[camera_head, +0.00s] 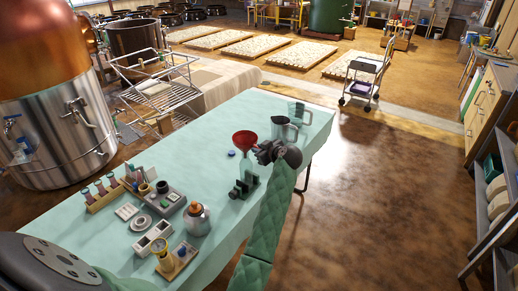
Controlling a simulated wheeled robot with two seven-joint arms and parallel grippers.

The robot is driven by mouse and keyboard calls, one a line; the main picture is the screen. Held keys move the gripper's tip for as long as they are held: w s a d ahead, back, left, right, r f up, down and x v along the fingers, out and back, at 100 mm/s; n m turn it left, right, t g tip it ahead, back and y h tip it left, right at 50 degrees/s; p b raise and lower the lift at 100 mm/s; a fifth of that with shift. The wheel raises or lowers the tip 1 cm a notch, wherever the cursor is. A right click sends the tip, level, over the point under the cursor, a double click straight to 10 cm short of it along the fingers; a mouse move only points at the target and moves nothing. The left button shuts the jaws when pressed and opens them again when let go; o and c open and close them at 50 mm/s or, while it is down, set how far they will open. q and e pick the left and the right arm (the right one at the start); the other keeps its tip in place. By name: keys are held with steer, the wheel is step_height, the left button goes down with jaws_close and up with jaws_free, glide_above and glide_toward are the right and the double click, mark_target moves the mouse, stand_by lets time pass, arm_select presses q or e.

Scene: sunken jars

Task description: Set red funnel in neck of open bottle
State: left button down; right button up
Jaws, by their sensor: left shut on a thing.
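The red funnel (245,138) is upright, wide mouth up, over the far half of the pale green table. My left gripper (259,151) is at the funnel's right side and shut on it; its fingertips are small and dark here. A clear greenish bottle (246,172) stands directly below the funnel. Whether the funnel's stem is inside the bottle's neck or just above it, I cannot tell. A small blue cap (231,154) lies on the table left of the funnel. My right gripper is not in view.
Dark blocks (236,192) sit by the bottle's base. A grey pitcher (281,128) and a clear container (299,113) stand behind the gripper. A vial rack (104,193), small devices and an orange-topped jar (196,218) crowd the near left. The table's middle left is clear.

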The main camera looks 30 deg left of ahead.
arm_select(q)
steer(key=shift+f, duration=0.2)
steer(key=c, duration=1.5)
jaws_free()
steer(key=shift+o, duration=1)
steer(key=shift+r, duration=0.1)
steer(key=shift+d, duration=0.2)
steer(key=shift+s+d+b, duration=0.2)
steer(key=shift+d+b, duration=0.1)
steer(key=shift+b, duration=0.05)
steer(key=b+v, duration=0.2)
steer(key=v, duration=0.4)
steer(key=shift+d+r, duration=0.2)
steer(key=shift+r, duration=0.05)
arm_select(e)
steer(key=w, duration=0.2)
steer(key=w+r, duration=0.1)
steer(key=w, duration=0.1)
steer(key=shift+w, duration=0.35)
arm_select(q)
steer(key=shift+s, duration=0.1)
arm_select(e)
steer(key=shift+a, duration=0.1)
